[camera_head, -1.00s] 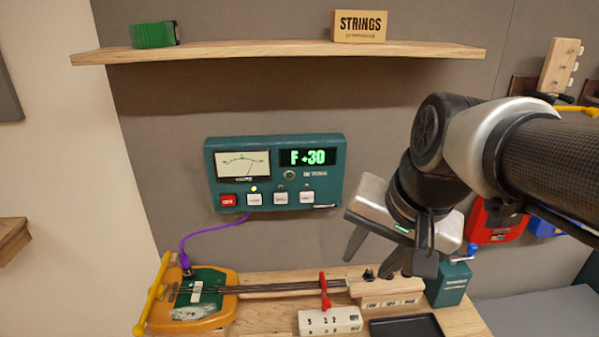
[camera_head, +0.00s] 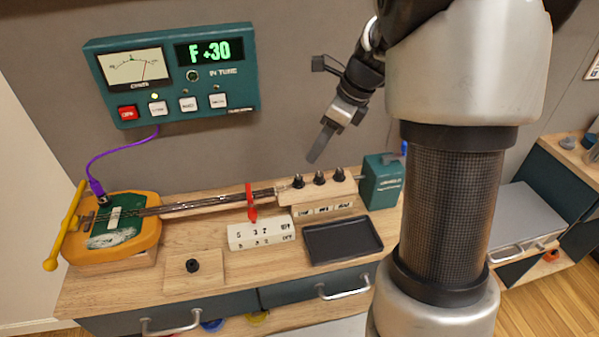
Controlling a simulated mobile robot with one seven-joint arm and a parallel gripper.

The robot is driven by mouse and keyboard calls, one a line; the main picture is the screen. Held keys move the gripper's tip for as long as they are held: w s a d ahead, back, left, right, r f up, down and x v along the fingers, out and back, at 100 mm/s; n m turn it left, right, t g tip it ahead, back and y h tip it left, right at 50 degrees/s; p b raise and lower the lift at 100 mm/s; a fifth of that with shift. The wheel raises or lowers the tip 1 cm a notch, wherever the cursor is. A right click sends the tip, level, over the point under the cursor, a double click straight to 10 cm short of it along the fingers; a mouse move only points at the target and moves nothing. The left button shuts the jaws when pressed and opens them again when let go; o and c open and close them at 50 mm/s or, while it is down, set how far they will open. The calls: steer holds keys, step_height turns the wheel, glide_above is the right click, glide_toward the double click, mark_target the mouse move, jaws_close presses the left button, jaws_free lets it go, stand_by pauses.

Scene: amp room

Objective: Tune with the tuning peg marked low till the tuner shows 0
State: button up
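The teal tuner (camera_head: 170,74) hangs on the wall at the upper left. Its green display (camera_head: 209,51) reads F +30, and its meter needle leans right. The stringed instrument (camera_head: 112,226) lies on the bench, with a yellow-and-green body at the left and a long neck. Three dark tuning pegs stand on the headstock: left (camera_head: 298,181), middle (camera_head: 320,177) and right (camera_head: 339,174). Small labels (camera_head: 320,209) sit below them, too small to read surely. My gripper (camera_head: 318,155) is above the pegs, apart from them, seen edge-on; its opening cannot be judged.
A red clip (camera_head: 251,203) stands at the neck over a white numbered block (camera_head: 261,233). A black tray (camera_head: 342,240) lies in front of the headstock. A teal box (camera_head: 381,181) stands right of it. A purple cable (camera_head: 117,152) joins tuner and instrument.

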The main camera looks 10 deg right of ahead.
mark_target(299, 177)
steer(key=b+x, duration=0.1)
steer(key=x, duration=1)
steer(key=shift+f+b, duration=0.25)
steer(key=shift+b, duration=0.1)
jaws_close()
steer(key=shift+n, duration=0.3)
steer(key=n+g+p, duration=0.1)
steer(key=n+p, duration=0.1)
steer(key=n+g+p, duration=0.1)
steer(key=n, duration=0.2)
steer(key=shift+w+r+n+y+p, duration=0.15)
steer(key=shift+w+n+y+p, duration=0.15)
steer(key=shift+y+p, duration=0.1)
steer(key=n+g+p, duration=0.1)
steer(key=n, duration=0.1)
steer(key=n+g+p, duration=0.1)
steer(key=n, duration=0.2)
steer(key=shift+w+g, duration=0.1)
steer(key=shift+g, duration=0.2)
steer(key=shift+n+h, duration=0.3)
steer(key=shift+n, duration=0.1)
